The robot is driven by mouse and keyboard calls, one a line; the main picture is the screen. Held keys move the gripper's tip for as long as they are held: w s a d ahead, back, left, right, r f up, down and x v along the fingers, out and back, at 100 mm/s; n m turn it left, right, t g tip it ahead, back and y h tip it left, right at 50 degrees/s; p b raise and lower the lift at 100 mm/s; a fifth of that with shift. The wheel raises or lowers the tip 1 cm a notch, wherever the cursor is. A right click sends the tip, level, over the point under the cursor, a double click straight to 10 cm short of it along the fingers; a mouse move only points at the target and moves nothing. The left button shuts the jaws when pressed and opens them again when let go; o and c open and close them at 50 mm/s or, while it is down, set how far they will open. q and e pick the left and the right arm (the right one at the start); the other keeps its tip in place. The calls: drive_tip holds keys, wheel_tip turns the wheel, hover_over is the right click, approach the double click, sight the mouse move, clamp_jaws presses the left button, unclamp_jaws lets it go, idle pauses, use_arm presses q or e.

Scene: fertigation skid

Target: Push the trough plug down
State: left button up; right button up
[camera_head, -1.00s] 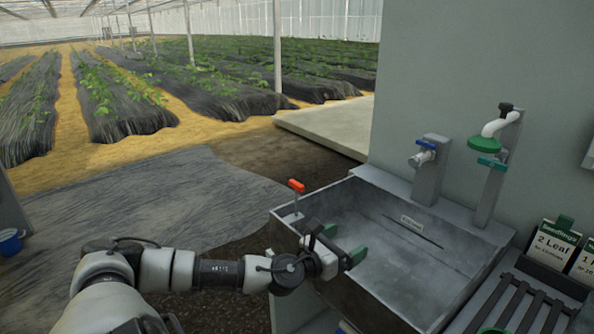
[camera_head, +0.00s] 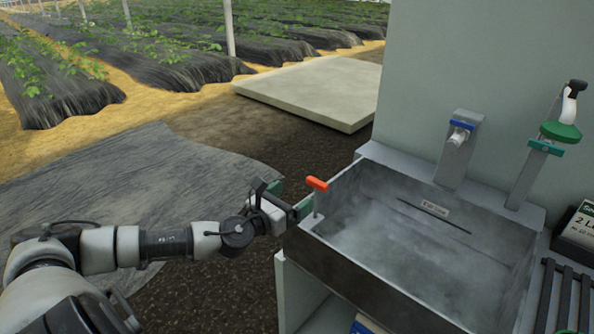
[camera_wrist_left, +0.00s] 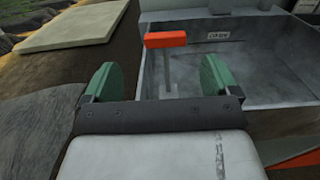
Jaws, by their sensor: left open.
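The trough plug shows as an orange-red handle (camera_head: 317,183) on a thin grey rod at the trough's left corner. It stands raised above the rim. In the left wrist view the handle (camera_wrist_left: 165,40) and its rod are ahead of my gripper, between the two fingers in the picture. The grey metal trough (camera_head: 345,262) has a small label on its back wall. My left gripper (camera_head: 290,200) is open and empty, with green finger pads, just left of the handle and beside the trough's corner. I see no contact. My right gripper is not in view.
A blue-handled tap (camera_head: 460,130) and a green spray head (camera_head: 560,131) are on the wall behind the trough. A slatted rack (camera_head: 565,300) is at the right. A pale slab (camera_head: 315,92) lies on the ground behind. The ground left of the trough is open.

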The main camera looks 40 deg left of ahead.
sight(315, 183)
use_arm(q)
drive_tip(key=w, duration=0.3)
drive_tip(key=w+d+p, duration=0.1)
drive_tip(key=w, duration=0.3)
drive_tip(key=w+p, duration=0.1)
drive_tip(key=w, duration=0.3)
drive_tip(key=shift+d+r, duration=0.1)
drive_tip(key=shift+d, duration=0.2)
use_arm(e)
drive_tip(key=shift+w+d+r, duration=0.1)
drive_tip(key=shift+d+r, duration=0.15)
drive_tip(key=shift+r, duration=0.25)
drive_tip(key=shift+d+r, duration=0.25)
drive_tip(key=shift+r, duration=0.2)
use_arm(q)
drive_tip(key=shift+c, duration=0.3)
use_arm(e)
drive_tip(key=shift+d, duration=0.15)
